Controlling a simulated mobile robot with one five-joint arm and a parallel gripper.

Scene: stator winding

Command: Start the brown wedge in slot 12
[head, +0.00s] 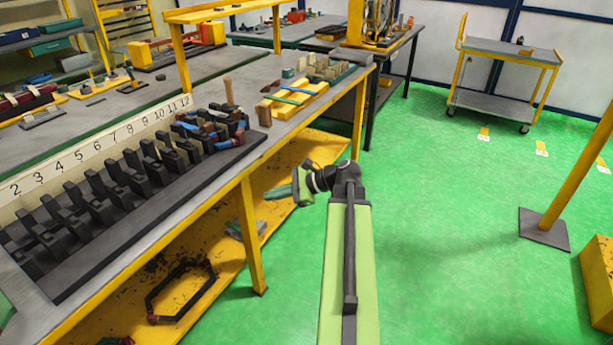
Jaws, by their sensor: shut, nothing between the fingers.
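The black stator (128,190) lies along the bench, with a numbered strip (90,150) behind it. The number 12 (186,101) is at the strip's far end. Red and blue coils (222,132) sit around the teeth at that end; they partly hide slot 12. A brown upright stick (228,90) stands just beyond it, and a small brown block (264,113) stands near the bench's front edge. I cannot tell which brown piece is the wedge.
Green and yellow strips (292,97) and a tray of small blocks (330,68) lie at the bench's far end. A yellow bench leg (251,235) and lower shelf (215,265) are left of my arm. The green floor (460,240) to the right is mostly clear.

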